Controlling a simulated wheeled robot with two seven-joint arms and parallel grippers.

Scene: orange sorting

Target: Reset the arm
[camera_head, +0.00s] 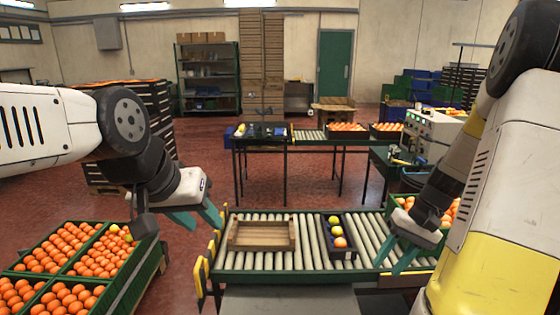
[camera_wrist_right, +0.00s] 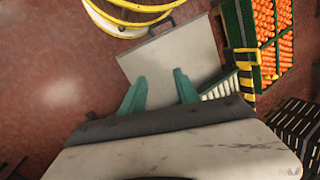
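My left gripper (camera_head: 196,217) is over the gap between the orange crates and the roller conveyor, its teal fingers apart and nothing between them. My right gripper (camera_head: 392,257) hangs over the right part of the conveyor, with its teal fingers spread and empty. In the right wrist view the right gripper (camera_wrist_right: 160,92) also shows its two fingers wide apart with nothing held. The roller conveyor (camera_head: 283,260) carries a wooden crate (camera_head: 262,249) with no fruit visible in it. Beside that crate stands a dark narrow tray (camera_head: 345,254) holding several yellow and orange fruits.
Green crates (camera_head: 52,278) full of oranges stand at the lower left. Another green crate (camera_head: 403,201) of oranges is behind my right arm. A second table (camera_head: 262,139) with fruit trays stands farther back. Red floor lies open between.

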